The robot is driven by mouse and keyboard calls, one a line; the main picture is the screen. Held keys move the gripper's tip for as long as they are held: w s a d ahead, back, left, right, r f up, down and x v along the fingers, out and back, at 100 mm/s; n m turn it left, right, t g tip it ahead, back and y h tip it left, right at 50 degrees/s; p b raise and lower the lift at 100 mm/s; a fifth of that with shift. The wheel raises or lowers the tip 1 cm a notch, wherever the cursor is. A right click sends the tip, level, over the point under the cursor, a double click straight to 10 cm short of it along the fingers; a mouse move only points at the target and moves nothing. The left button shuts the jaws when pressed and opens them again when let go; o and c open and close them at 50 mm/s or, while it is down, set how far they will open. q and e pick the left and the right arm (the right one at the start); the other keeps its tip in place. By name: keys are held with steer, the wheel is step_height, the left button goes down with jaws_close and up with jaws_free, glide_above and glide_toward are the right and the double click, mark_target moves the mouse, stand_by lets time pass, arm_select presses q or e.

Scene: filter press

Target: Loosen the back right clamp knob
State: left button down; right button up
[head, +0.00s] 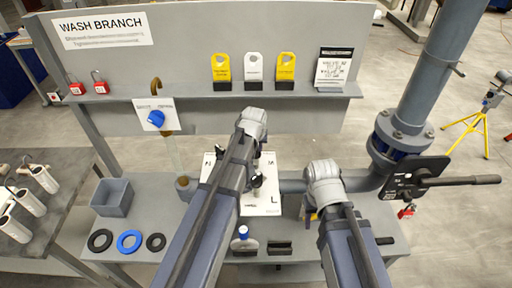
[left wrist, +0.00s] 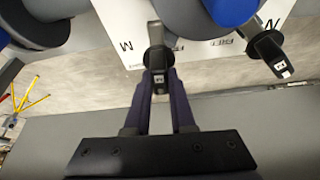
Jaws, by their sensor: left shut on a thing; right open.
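My left gripper (left wrist: 158,76) is shut on the black knob (left wrist: 156,52) beside the letter M on the white plate (left wrist: 118,22). By the plate's letters this is the back right clamp knob. In the head view my left arm hides this grip and much of the plate (head: 262,205). A second black knob (left wrist: 268,48) stands by the letter N, apart from the gripper. Blue and grey housing parts fill the top of the left wrist view. My right gripper (head: 309,212) is open, low at the right of the plate, and largely hidden by its own wrist.
A thick grey pipe (head: 428,75) with a black lever (head: 455,181) stands at right. A shelf at the back holds yellow and white tags (head: 253,67). A grey bin (head: 112,198) and rings (head: 129,241) lie at left. The bench front is partly clear.

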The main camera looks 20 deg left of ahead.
arm_select(q)
steer(key=n+y, duration=0.1)
steer(key=n, duration=0.1)
steer(key=n+y, duration=0.1)
steer(key=n, duration=0.2)
steer(key=shift+n+g, duration=0.3)
steer(key=shift+g, duration=0.1)
steer(key=shift+n+g+y, duration=0.4)
steer(key=shift+n+g, duration=0.3)
steer(key=shift+n, duration=1.4)
steer(key=c, duration=0.8)
jaws_free()
steer(key=shift+o, duration=0.2)
steer(key=p+v, duration=0.7)
steer(key=shift+d+r, duration=0.15)
steer(key=shift+r, duration=0.2)
